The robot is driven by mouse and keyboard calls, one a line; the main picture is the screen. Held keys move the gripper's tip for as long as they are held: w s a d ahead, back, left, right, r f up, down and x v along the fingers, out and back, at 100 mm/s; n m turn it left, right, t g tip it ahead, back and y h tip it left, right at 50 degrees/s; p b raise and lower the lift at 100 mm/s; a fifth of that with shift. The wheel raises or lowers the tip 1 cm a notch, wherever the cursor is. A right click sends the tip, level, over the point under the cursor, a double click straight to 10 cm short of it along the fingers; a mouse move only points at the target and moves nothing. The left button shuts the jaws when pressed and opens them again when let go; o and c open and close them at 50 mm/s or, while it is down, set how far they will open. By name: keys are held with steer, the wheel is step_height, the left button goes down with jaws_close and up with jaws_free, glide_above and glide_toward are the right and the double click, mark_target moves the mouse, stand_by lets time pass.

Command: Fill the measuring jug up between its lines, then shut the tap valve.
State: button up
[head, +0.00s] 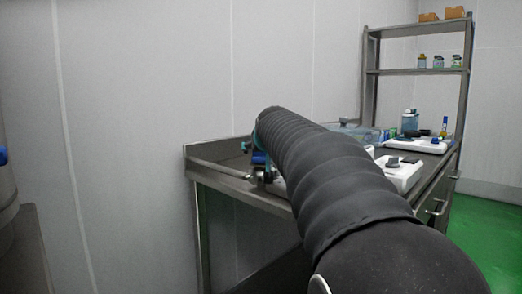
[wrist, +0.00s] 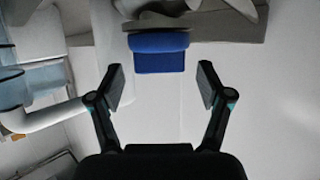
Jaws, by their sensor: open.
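My gripper (wrist: 160,82) is open and empty in the wrist view. A blue block (wrist: 159,52) on a grey body lies just beyond the fingertips, centred between them and apart from both. I cannot tell for sure whether it is the tap valve's handle. In the head view my black-sleeved arm reaches over the steel counter and hides most of my gripper. A small blue piece (head: 259,157) shows beside the arm's far end. I cannot make out the measuring jug, its lines or its liquid level in either view.
The steel counter (head: 232,184) runs along the wall. White bench devices (head: 402,176) and a blue-tinted bottle (head: 410,121) stand to its right. A shelf rack (head: 415,71) rises behind. In the wrist view, a white curved pipe (wrist: 48,117) lies close to the left finger.

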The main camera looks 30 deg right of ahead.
steer(key=v, duration=1)
steer(key=shift+s, duration=0.1)
steer(key=s+a+f+n+g+y, duration=0.1)
steer(key=s+a+f+g, duration=0.1)
steer(key=s+a+f, duration=0.3)
steer(key=s+a+f+n+g+y, duration=0.1)
steer(key=s+a+f, duration=0.5)
steer(key=s+f, duration=0.7)
steer(key=s+a+f+n+g+y, duration=0.1)
steer(key=s+a+f+g, duration=0.3)
steer(key=s+f, duration=0.5)
step_height(320, 180, down, 5)
steer(key=shift+s+a+f+n+y, duration=0.25)
steer(key=shift+a+n+y, duration=0.15)
steer(key=shift+a+y, duration=0.3)
stand_by(3.2)
